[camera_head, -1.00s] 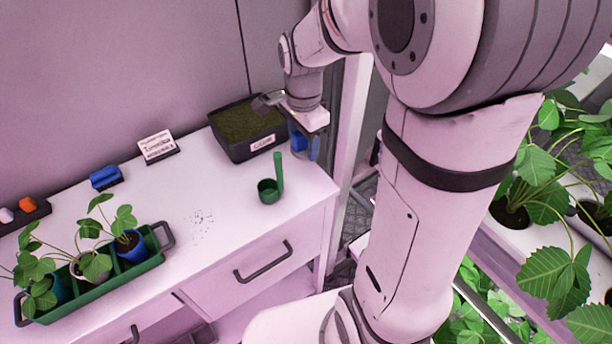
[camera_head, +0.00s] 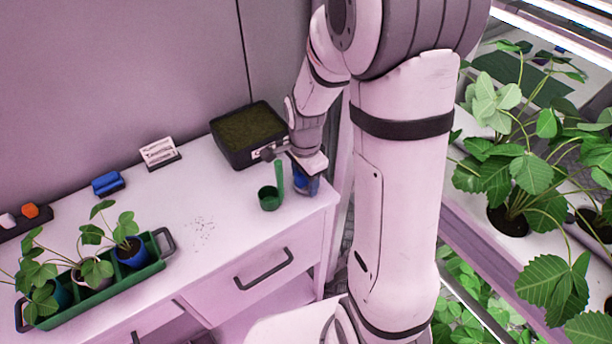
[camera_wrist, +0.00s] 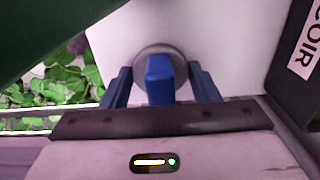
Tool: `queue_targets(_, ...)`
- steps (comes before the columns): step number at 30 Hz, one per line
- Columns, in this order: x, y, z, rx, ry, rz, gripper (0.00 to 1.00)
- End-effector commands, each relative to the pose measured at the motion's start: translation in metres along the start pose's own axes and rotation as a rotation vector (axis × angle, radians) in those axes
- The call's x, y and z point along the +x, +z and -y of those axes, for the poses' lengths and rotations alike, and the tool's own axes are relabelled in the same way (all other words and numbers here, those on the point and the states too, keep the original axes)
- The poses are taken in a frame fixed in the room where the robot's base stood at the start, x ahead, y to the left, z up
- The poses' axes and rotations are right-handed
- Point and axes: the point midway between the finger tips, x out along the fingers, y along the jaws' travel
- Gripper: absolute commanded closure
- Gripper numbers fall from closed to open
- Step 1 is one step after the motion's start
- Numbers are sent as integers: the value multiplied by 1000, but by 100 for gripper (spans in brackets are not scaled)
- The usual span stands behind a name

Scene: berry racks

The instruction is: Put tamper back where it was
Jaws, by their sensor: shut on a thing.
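My gripper (camera_head: 306,183) is low over the right end of the white bench, beside the green scoop and in front of the soil tray. In the wrist view, the tamper (camera_wrist: 160,80) shows a blue upright handle above a round grey disc, between my blue fingers. My gripper is shut on it. In the head view, my wrist and fingers hide most of the tamper. The disc is over the white bench top; I cannot tell whether it touches it.
The green scoop (camera_head: 270,197) stands close to the left of my gripper. The black coir tray (camera_head: 240,158) is just behind. A green planter tray (camera_head: 105,293), a small sign (camera_head: 159,151) and a blue block (camera_head: 107,183) are farther left. Leafy plants (camera_head: 530,150) fill the right.

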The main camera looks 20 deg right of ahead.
Motion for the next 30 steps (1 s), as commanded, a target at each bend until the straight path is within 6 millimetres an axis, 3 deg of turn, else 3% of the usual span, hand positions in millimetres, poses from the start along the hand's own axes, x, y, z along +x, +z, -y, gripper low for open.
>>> queue_targets(4,3,0,0,1,0,0,63)
queue_targets(5,3,0,0,1,0,0,44)
queue_targets(13,2,-1,0,1,0,0,23)
queue_targets(23,-4,-1,0,2,-2,-1,23)
queue_targets(30,-49,-2,1,2,-8,-3,23)
